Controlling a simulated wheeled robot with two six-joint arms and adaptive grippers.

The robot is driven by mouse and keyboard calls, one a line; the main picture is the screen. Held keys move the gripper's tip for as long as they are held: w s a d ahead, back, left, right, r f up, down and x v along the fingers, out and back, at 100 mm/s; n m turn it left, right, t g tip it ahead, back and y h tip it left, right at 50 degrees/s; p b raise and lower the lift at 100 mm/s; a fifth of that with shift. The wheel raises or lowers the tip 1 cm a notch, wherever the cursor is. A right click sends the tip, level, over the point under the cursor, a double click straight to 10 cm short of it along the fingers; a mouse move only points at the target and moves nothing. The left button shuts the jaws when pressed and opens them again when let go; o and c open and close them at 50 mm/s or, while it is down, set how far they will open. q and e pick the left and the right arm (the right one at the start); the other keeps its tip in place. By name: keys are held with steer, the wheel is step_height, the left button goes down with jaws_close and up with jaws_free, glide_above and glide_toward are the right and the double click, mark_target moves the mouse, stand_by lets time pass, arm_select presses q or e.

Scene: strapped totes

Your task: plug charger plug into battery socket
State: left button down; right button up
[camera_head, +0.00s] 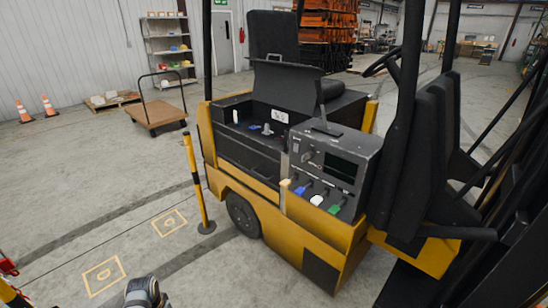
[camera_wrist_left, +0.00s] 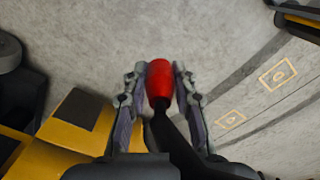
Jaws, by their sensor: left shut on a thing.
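My left gripper (camera_wrist_left: 160,88) is shut on a red charger plug with a black tail, seen in the left wrist view. The red charger plug (camera_wrist_left: 159,80) sits between the two fingers, above bare floor. In the head view a grey, rounded part of my arm shows at the bottom edge; the plug cannot be made out there. The yellow forklift (camera_head: 270,210) has its battery compartment (camera_head: 240,145) open, with small blue and grey fittings inside. Yellow, blue, white and green connectors line the front of its grey panel (camera_head: 340,150). I cannot tell which is the battery socket. My right gripper is out of view.
A yellow-black post (camera_head: 196,185) stands left of the forklift. A raised lid (camera_head: 285,85) and the forklift's dark uprights rise around the compartment. A flat cart (camera_head: 158,112), traffic cones (camera_head: 48,105) and a shelf (camera_head: 167,45) stand farther back. The floor at left is mostly clear.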

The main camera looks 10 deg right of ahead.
arm_select(q)
steer(key=s+d+r+n, duration=0.3)
steer(key=s+d+r, duration=0.1)
steer(key=d+r, duration=0.1)
steer(key=shift+s+d+r+n, duration=0.3)
steer(key=shift+s+r+n, duration=0.1)
steer(key=shift+r, duration=0.15)
steer(key=shift+w, duration=0.15)
